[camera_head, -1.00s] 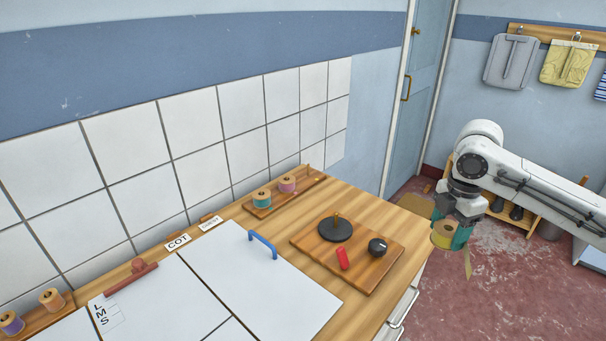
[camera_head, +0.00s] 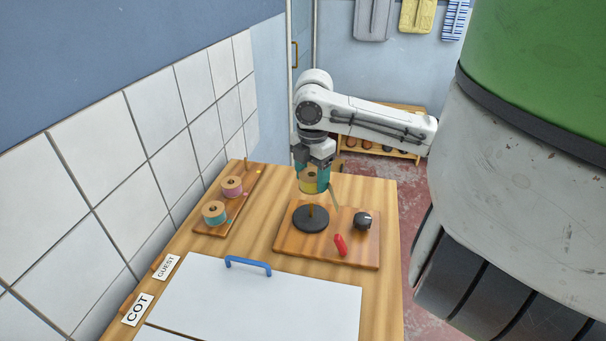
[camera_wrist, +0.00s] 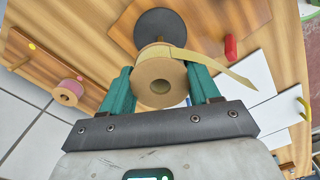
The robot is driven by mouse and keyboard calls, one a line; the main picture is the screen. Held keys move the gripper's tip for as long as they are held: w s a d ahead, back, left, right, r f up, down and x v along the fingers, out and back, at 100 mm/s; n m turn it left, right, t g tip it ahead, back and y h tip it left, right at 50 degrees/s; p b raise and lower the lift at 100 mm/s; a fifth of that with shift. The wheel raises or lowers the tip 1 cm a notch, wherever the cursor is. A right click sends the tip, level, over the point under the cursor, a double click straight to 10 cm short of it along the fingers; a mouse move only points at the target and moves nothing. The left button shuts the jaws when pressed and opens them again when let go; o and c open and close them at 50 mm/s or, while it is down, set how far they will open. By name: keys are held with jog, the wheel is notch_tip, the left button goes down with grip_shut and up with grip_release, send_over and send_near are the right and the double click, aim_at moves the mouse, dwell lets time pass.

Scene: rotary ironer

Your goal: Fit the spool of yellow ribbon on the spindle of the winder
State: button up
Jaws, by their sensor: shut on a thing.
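My gripper (camera_head: 315,178) is shut on the spool of yellow ribbon (camera_head: 309,182), with its teal fingers on either side. In the wrist view the spool (camera_wrist: 160,84) shows its tan end and centre hole, and a loose tail of ribbon trails to the right. The winder (camera_head: 349,245) is a wooden board with a black disc (camera_head: 303,223) and an upright brass spindle (camera_head: 311,213). The spool is held above and just behind the spindle, apart from it. In the wrist view the disc (camera_wrist: 150,27) lies beyond the spool, which partly hides the spindle.
A black knob (camera_head: 362,220) and a red handle (camera_head: 340,244) sit on the winder board. A rack (camera_head: 212,231) at left holds a teal spool (camera_head: 214,213) and a pink spool (camera_head: 232,187). A white panel with a blue handle (camera_head: 247,265) lies in front.

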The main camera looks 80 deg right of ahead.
aim_at(312, 192)
dwell(0.3)
jog(key=shift+f+b, duration=1.45)
jog(key=shift+f, duration=0.55)
jog(key=shift+f, duration=0.35)
jog(key=shift+f+b, duration=0.35)
jog(key=shift+b, duration=0.1)
jog(key=shift+f+b, duration=0.45)
jog(key=shift+f, duration=0.15)
jog(key=shift+f, duration=0.35)
jog(key=shift+f+b, duration=0.45)
jog(key=shift+b, duration=0.15)
jog(key=o, duration=1.1)
